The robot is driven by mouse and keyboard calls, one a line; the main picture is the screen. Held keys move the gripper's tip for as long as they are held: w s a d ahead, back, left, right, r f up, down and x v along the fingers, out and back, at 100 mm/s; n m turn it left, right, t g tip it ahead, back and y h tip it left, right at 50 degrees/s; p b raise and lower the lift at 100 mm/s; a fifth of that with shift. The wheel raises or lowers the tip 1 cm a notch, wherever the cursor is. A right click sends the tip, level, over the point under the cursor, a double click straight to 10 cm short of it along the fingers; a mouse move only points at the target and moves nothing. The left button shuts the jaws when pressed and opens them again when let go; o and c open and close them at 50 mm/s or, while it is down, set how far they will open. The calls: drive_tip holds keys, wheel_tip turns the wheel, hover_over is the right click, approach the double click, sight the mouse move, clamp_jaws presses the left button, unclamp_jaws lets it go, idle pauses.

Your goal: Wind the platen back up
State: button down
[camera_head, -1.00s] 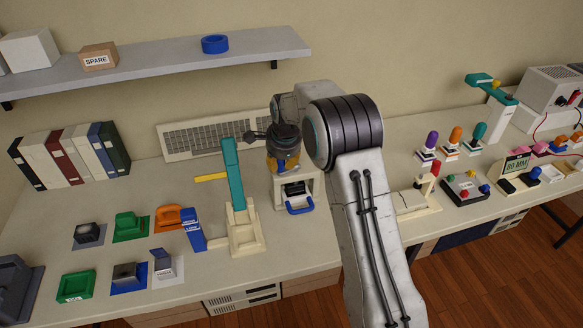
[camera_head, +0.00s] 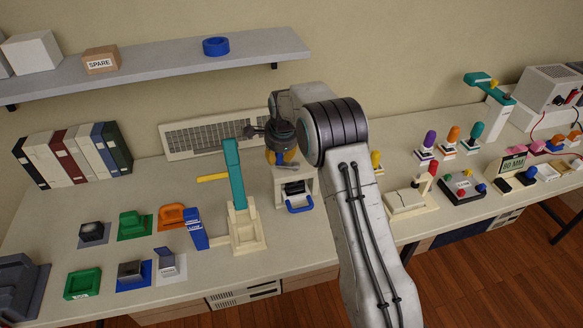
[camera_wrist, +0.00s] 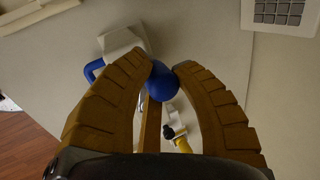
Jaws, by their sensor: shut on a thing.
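A small cream press-like machine (camera_head: 311,186) with a blue U-shaped handle (camera_head: 300,209) at its front stands at the middle of the bench. The platen itself I cannot make out. My gripper (camera_head: 284,158) is just above and behind the machine's top in the head view, partly hidden by its own wrist. In the wrist view, my gripper (camera_wrist: 164,72) is shut on a round blue knob (camera_wrist: 165,83) between its ribbed fingertips. The cream body (camera_wrist: 124,40) and blue handle (camera_wrist: 91,70) show beyond the left finger. What the knob joins is partly hidden.
A teal-levered cream stand (camera_head: 247,232) is close on the left, with blue, green and orange pieces further left. A cream device with a red knob (camera_head: 408,199) stands right of my arm. The shelf (camera_head: 180,62) is above.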

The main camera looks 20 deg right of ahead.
drive_tip(key=shift+w+d+f+p, duration=0.2)
drive_tip(key=shift+w+d+p, duration=0.5)
drive_tip(key=shift+w+d, duration=0.3)
